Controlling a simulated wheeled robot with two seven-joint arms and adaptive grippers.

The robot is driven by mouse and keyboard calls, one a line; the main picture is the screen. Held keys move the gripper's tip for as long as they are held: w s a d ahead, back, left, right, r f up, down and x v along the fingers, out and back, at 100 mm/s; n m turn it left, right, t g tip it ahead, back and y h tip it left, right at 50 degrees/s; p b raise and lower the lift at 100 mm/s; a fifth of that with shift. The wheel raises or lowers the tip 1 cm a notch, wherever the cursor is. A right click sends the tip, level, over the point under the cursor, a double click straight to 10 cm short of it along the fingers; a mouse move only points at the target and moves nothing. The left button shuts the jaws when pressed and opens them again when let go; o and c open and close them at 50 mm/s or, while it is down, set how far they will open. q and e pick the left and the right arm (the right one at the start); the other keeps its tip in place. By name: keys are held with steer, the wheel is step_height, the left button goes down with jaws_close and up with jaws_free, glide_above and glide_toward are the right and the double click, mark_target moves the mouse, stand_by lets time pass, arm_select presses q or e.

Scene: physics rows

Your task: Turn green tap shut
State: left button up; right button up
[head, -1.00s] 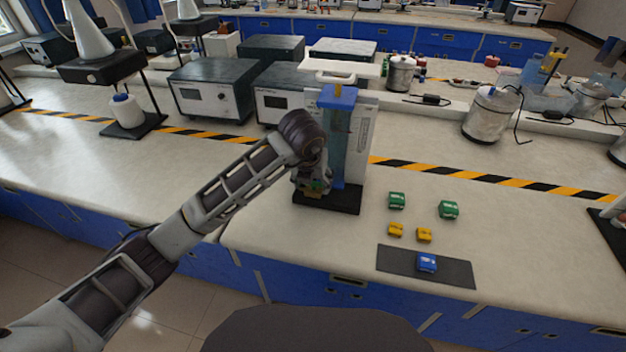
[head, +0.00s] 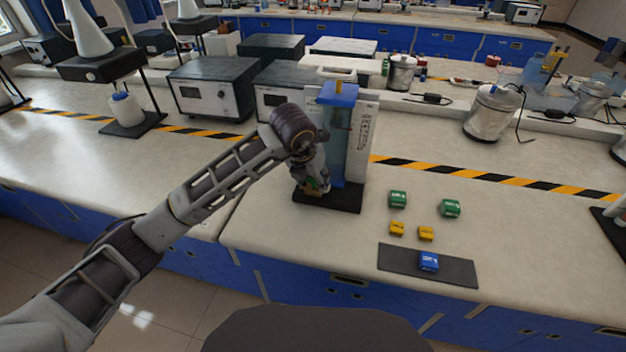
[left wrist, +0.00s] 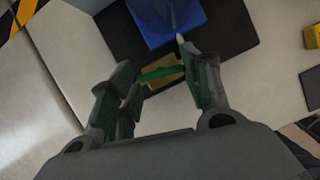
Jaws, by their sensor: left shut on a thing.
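The green tap (left wrist: 158,74) shows in the left wrist view as a green handle with a yellowish body behind it, low on the blue column. My left gripper (left wrist: 160,88) is shut on the green tap, with a finger on each side of it. In the head view my left gripper (head: 316,187) is at the foot of the clear blue column (head: 336,140), and the tap is mostly hidden behind it. The column stands upright on a black base (head: 345,200). My right gripper is not in view.
Two green blocks (head: 398,199), two yellow blocks (head: 397,228) and a blue block (head: 428,262) on a dark mat (head: 455,270) lie right of the column. Grey instrument boxes (head: 212,90) stand behind.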

arm_select(q)
steer(key=m+b, duration=0.1)
steer(key=m, duration=0.1)
steer(key=m+g+h+b, duration=0.1)
steer(key=m, duration=0.1)
steer(key=m+h+b, duration=0.1)
steer(key=m, duration=0.2)
steer(key=shift+w+a+g, duration=0.25)
steer(key=shift+g, duration=0.05)
steer(key=m+g+b, duration=0.1)
steer(key=m, duration=0.2)
steer(key=shift+w+m+h, duration=0.1)
steer(key=shift+m+h, duration=0.2)
steer(key=m+g, duration=0.2)
steer(key=m, duration=0.2)
steer(key=shift+w+b, duration=0.2)
steer(key=shift+b, duration=0.15)
steer(key=shift+m, duration=0.6)
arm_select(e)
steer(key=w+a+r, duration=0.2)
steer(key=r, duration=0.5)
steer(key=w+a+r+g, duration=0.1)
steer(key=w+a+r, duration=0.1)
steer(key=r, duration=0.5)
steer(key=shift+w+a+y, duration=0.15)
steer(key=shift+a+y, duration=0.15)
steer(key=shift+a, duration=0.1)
